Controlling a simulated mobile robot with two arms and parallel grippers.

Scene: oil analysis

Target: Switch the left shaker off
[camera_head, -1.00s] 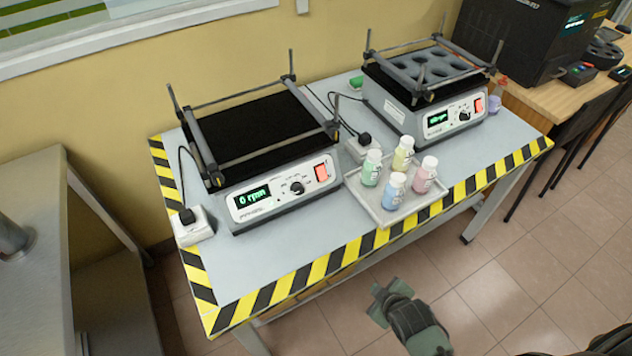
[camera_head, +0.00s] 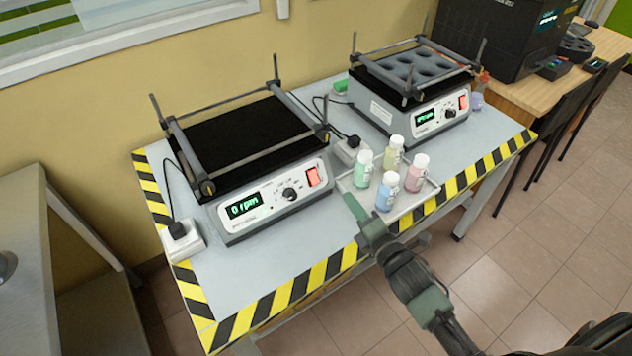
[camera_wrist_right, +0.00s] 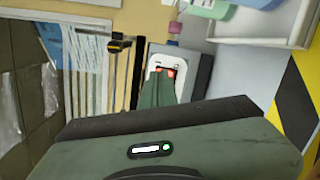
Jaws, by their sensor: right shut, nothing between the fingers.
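The left shaker (camera_head: 268,205) stands on the left part of the table, with a black platform and a grey bar frame. Its green display (camera_head: 245,205) reads 0 rpm. Its knob (camera_head: 290,194) is in the middle of the panel, and its red rocker switch (camera_head: 313,176) looks lit at the right end. My right gripper (camera_head: 351,204) is shut and empty, in front of and to the right of the switch, apart from it in the head view. In the right wrist view the shut fingers (camera_wrist_right: 162,80) point at the white panel and partly cover the red switch (camera_wrist_right: 171,72). My left gripper is out of view.
A tray (camera_head: 408,207) with several capped bottles stands close to my right gripper. The right shaker (camera_head: 410,122) is behind it. A power socket box (camera_head: 182,242) with a cable sits at the left. The table front, edged in striped tape (camera_head: 285,295), is clear.

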